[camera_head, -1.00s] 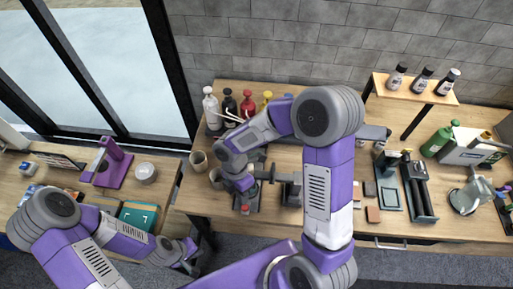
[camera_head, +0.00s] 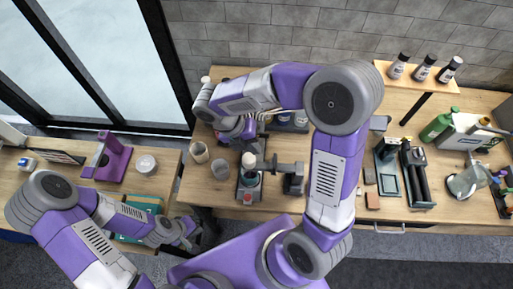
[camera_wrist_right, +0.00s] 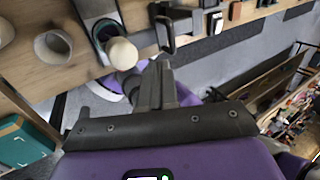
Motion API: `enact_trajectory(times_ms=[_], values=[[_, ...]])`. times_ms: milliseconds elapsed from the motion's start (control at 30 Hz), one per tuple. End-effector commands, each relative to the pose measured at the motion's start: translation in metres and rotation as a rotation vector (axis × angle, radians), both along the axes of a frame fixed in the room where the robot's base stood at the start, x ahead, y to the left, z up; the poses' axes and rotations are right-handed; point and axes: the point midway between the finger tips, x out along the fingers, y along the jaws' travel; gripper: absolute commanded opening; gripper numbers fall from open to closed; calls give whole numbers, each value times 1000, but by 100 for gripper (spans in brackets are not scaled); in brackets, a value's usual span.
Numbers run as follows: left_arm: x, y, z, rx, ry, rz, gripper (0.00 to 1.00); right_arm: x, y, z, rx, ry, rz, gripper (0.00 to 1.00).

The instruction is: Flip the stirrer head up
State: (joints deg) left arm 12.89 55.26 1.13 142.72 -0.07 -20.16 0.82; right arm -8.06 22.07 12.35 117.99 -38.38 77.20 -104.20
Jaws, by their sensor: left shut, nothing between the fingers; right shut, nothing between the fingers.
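The stirrer (camera_head: 249,188) is a dark device with a red spot at its front end and a pale rounded part on top, at the front left of the long table. In the right wrist view the pale rounded part (camera_wrist_right: 122,53) sits just left of and beyond my fingertips. My right gripper (camera_wrist_right: 157,66) is shut and empty, close beside it with no clear contact. In the head view it is largely hidden behind my right arm. Whether the stirrer head is tilted I cannot tell. My left gripper (camera_head: 187,238) is shut and empty, in front of the tables' gap.
Two cups (camera_head: 199,152) stand left of the stirrer. A dark clamp-like device (camera_head: 293,180) stands to its right. Bottles (camera_head: 301,118) are behind. A purple stand (camera_head: 115,157) is on the left table.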

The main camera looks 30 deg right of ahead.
Motion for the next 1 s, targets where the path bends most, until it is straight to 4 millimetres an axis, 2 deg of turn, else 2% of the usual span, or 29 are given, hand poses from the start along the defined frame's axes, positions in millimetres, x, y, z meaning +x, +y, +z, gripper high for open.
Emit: enact_trajectory(times_ms=[200, 400, 600, 1000], values=[[0, 0, -7, 0, 0, 0, 0, -11, -16, -39, 0, 5, -1, 0], [0, 0, -10, 0, 0, 0, 0, -17, -27, -64, 0, 4, -2, 0], [0, 0, -11, 0, 0, 0, 0, -19, -31, -72, 0, 1, 0, 0], [0, 0, -10, 0, 0, 0, 0, -17, -30, -71, 6, -2, 3, 0]])
